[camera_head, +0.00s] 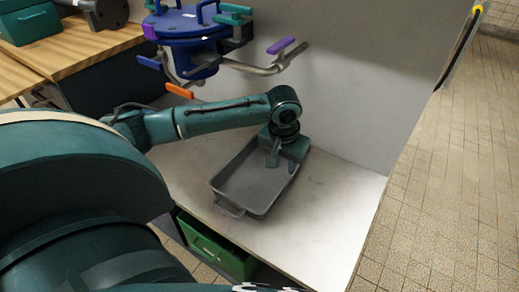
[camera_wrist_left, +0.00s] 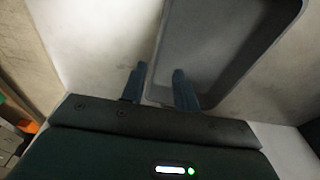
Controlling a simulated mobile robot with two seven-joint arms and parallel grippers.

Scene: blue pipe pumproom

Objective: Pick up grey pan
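The grey pan (camera_head: 255,185) is a rectangular tray with raised walls and a loop handle at its near end. It sits on a white surface, its far end under my left gripper (camera_head: 281,161). In the left wrist view the pan (camera_wrist_left: 212,40) fills the upper right. My left gripper's fingers (camera_wrist_left: 158,78) are apart there, with the pan's wall seen between them. One finger is outside the wall and the other overlaps the pan. I cannot tell whether they touch it. The far-end handle is hidden in the head view. My right gripper is not in view.
A green crate (camera_head: 215,245) is below the surface's front edge. A blue valve assembly (camera_head: 187,28) with pipes and coloured handles hangs behind the arm. The white surface (camera_head: 335,200) is clear right of the pan. A wooden bench (camera_head: 85,48) stands at upper left.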

